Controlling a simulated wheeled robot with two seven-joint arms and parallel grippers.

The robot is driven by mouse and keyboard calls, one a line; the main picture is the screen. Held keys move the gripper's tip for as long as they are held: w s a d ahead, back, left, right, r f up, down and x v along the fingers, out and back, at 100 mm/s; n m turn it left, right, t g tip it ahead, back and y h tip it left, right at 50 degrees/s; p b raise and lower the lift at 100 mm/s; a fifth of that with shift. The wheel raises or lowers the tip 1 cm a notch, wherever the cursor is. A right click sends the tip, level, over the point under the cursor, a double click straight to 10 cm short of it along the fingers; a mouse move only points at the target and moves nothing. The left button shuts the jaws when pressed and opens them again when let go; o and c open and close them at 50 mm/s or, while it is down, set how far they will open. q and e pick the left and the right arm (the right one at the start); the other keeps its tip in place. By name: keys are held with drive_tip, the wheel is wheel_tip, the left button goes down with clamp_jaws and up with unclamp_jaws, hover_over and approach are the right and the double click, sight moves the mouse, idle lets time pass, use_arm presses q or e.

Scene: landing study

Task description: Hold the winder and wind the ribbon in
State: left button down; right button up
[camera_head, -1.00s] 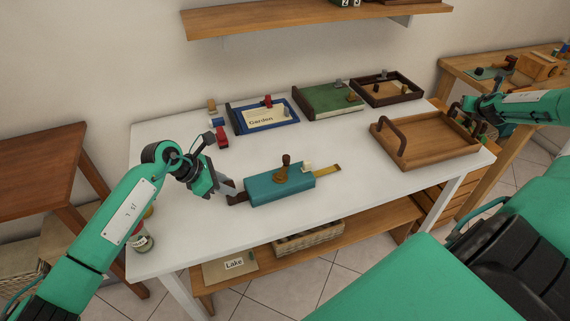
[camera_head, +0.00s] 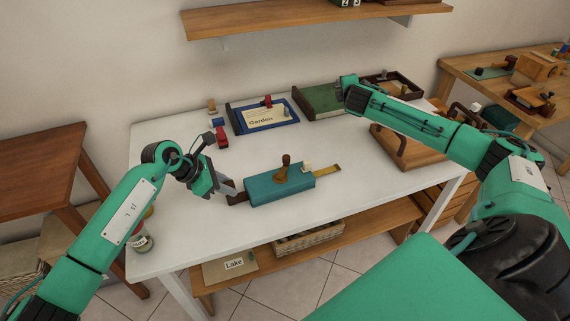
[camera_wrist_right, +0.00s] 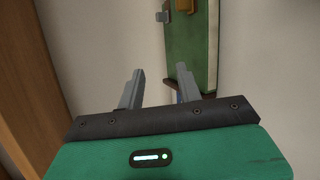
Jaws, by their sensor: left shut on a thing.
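The winder (camera_head: 270,190) is a teal box on the front part of the white table, with a brown crank (camera_head: 283,171) on top and a dark brown grip (camera_head: 236,199) at its left end. A yellow ribbon (camera_head: 326,170) sticks out of its right end. My left gripper (camera_head: 229,188) is shut on the dark grip. My right gripper is open and empty in the right wrist view (camera_wrist_right: 160,70). In the head view my right arm reaches over the table's back right, well away from the crank, and its fingers cannot be made out.
A blue tray with a Garden card (camera_head: 263,120), a green tray (camera_head: 318,101) and a dark brown tray stand along the back. A wooden tray (camera_head: 410,157) at the right is partly behind my right arm. A jar (camera_head: 143,240) is near the left edge.

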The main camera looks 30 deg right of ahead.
drive_tip(key=a+f+m+g+y, duration=0.2)
drive_tip(key=a+m+g, duration=0.1)
drive_tip(key=a, duration=0.6)
wheel_tip(320, 180, up, 2)
drive_tip(key=m+g+y, duration=0.1)
drive_tip(key=g+y, duration=0.4)
drive_tip(key=g, duration=0.3)
hover_over(286, 156)
drive_tip(key=shift+w+d+r, duration=0.1)
drive_tip(key=shift+w+d, duration=0.15)
drive_tip(key=shift+d, duration=0.05)
drive_tip(key=shift+s+a+r, duration=0.1)
drive_tip(key=shift+s+a, duration=0.25)
drive_tip(key=shift+f, duration=3.5)
